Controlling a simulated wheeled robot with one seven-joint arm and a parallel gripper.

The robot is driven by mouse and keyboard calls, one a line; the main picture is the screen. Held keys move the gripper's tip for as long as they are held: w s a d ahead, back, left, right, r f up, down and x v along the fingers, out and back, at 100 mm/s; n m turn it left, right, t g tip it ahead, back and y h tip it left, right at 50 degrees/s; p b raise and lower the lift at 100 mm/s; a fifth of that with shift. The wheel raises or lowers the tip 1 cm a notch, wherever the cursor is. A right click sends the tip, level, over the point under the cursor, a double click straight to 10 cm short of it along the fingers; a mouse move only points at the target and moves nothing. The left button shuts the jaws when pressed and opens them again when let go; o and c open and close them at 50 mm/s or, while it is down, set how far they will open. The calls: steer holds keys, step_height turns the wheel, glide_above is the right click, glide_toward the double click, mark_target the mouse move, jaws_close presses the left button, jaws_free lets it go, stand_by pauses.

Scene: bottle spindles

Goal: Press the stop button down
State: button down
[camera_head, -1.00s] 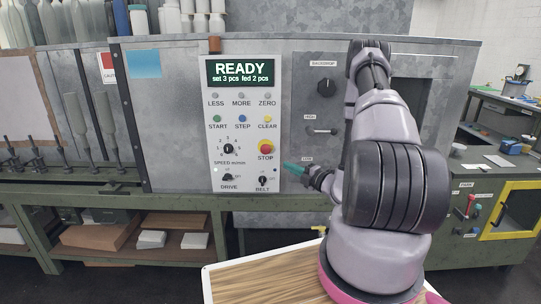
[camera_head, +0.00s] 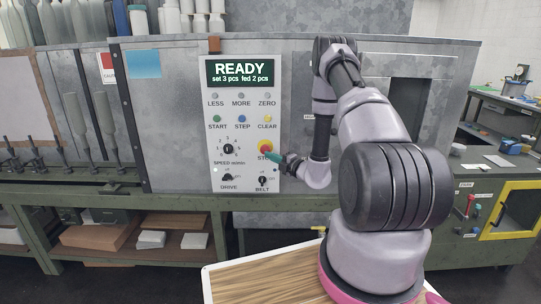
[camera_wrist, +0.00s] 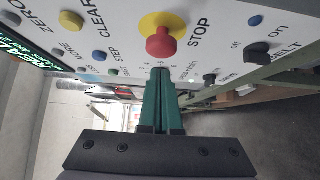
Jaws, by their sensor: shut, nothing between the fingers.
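The stop button is a red mushroom knob on a yellow ring, on the white control panel (camera_head: 208,150). In the head view the stop button (camera_head: 265,147) is partly covered by my gripper's tips. In the wrist view the stop button (camera_wrist: 161,42) stands out from the panel, just beyond the green fingertips. My gripper (camera_head: 268,156) is shut and empty, its tips at the button's lower edge in the head view. It also shows in the wrist view (camera_wrist: 160,72), fingers together. I cannot tell whether the tips touch the button.
The display (camera_head: 240,72) reads READY, set 3 pcs, fed 2 pcs. The clear button (camera_head: 268,118) sits just above the stop button, and the belt knob (camera_head: 263,180) below it. A wooden-topped surface (camera_head: 262,281) lies in front of the machine.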

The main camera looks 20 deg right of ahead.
steer(key=shift+w+d, duration=0.15)
steer(key=shift+w, duration=0.4)
steer(key=shift+w+d, duration=0.15)
steer(key=shift+w, duration=0.35)
